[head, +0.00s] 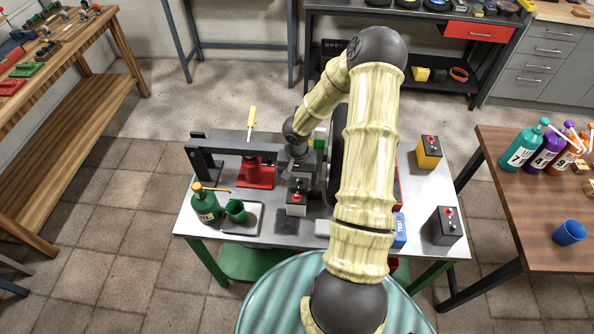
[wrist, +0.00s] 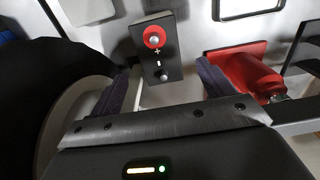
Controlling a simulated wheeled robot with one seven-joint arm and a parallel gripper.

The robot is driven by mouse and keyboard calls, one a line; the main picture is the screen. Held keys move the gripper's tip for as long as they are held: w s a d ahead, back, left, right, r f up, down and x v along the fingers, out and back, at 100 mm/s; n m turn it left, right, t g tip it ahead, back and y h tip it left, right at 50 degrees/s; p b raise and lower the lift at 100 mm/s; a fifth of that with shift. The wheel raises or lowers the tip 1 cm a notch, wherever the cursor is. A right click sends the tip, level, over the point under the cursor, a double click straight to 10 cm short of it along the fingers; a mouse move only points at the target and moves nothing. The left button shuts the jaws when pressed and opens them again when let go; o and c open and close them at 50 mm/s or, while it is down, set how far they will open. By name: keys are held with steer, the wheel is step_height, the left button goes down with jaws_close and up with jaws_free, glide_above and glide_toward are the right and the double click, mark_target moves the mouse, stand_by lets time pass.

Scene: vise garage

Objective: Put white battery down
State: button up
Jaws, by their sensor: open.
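In the wrist view, the battery's top (wrist: 157,62) shows ahead of and between the fingers. My gripper (wrist: 165,88) is open, with one finger to each side in that view and a gap visible on the right. In the head view, my gripper (head: 299,163) is just behind the battery; my arm hides part of the table.
A red vise (head: 256,173) stands to the left. A yellow battery (head: 429,154), a dark grey battery (head: 445,227) and a blue tester (head: 399,231) are on the right.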

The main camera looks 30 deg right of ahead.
step_height(320, 180, up, 2)
steer(key=shift+r, duration=0.15)
stand_by(0.6)
